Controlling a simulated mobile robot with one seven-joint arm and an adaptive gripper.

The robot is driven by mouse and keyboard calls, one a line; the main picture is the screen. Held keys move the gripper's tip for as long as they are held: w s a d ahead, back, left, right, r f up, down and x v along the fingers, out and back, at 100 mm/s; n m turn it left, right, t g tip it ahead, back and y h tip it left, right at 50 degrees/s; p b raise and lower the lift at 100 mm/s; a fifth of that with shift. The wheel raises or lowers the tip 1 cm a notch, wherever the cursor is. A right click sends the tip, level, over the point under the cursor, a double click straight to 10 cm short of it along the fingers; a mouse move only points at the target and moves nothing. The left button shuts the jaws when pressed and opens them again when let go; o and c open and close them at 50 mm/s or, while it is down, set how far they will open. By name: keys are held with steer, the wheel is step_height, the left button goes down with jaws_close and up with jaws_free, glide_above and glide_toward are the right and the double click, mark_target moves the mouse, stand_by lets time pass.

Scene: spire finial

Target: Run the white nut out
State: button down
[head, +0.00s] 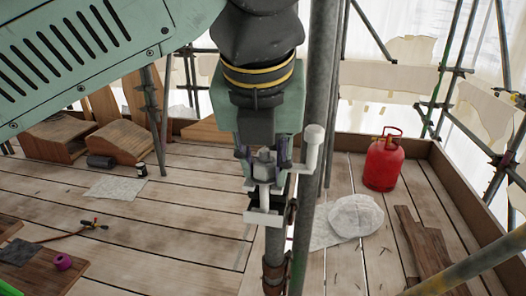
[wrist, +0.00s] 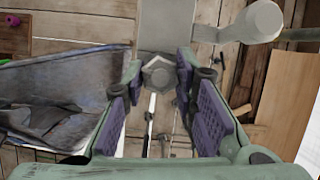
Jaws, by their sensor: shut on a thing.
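The white nut (wrist: 158,76) shows in the wrist view as a pale grey hexagonal head between the far ends of my finger pads. In the head view its pale body (head: 264,168) sits between my fingertips. My gripper (head: 263,155) points down and is shut on it; the purple pads (wrist: 168,105) stand either side. A pale crank-like arm with an upright round-ended handle (head: 314,140) reaches out to the right of the nut; the handle also shows in the wrist view (wrist: 258,22). Below is a pale crosspiece (head: 262,217) by a grey upright pole (head: 274,250). My fingers partly hide the nut.
Scaffold tubes (head: 322,90) rise close to the right of my gripper. A red gas bottle (head: 383,163) and a whitish sack (head: 355,215) stand on the plank deck to the right. Wooden boxes (head: 120,140) and a torch-like tool (head: 93,225) lie left. Middle-left planks are mostly clear.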

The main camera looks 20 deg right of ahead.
steer(key=shift+n, duration=0.6)
steer(key=c, duration=1.3)
jaws_free()
steer(key=shift+r, duration=0.1)
steer(key=v, duration=0.7)
steer(key=shift+s, duration=0.15)
steer(key=shift+d+r, duration=0.1)
